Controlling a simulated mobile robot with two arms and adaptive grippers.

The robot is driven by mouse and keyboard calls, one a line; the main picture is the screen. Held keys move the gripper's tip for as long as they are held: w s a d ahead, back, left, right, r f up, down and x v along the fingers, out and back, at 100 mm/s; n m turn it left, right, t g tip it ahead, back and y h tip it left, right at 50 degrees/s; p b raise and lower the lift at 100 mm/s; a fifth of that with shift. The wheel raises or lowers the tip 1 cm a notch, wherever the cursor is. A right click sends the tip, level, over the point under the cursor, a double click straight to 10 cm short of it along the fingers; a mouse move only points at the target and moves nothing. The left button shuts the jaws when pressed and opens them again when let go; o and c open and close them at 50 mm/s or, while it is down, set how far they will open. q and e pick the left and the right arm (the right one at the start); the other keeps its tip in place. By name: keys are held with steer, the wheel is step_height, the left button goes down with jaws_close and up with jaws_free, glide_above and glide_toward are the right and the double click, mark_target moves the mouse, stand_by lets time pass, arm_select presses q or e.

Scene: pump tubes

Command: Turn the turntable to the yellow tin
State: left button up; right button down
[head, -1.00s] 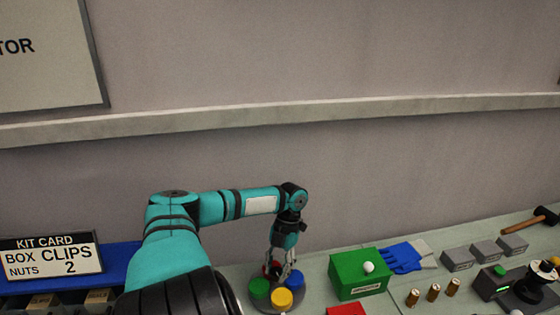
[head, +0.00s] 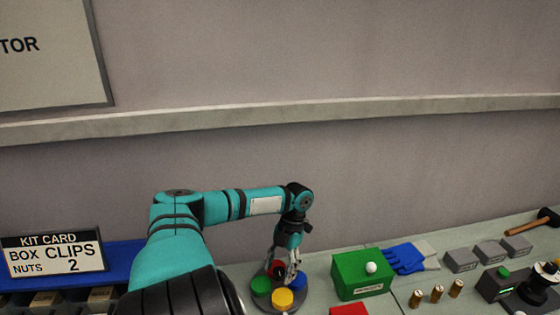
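The turntable (head: 268,303) is a dark round plate on the bench at the lower middle of the head view. It carries a green tin (head: 261,286), a yellow tin (head: 283,299), a blue tin (head: 300,281) and a red tin (head: 276,267). The yellow tin is on the near side, the red one on the far side. My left gripper (head: 286,276) points down over the middle of the turntable, among the tins. Its fingers are small and overlap a dark part there, so I cannot tell if they are open or shut. My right gripper is out of view.
A green box (head: 350,284) with a white ball on it stands right of the turntable, with a red item (head: 348,310) in front. Blue gloves (head: 405,257), brass cylinders (head: 437,293), grey blocks (head: 490,251) and a hammer (head: 530,225) lie further right. A kit card (head: 53,253) stands left.

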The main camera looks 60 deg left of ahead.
arm_select(q)
steer(key=v, duration=1.2)
steer(key=shift+f, duration=0.1)
stand_by(0.4)
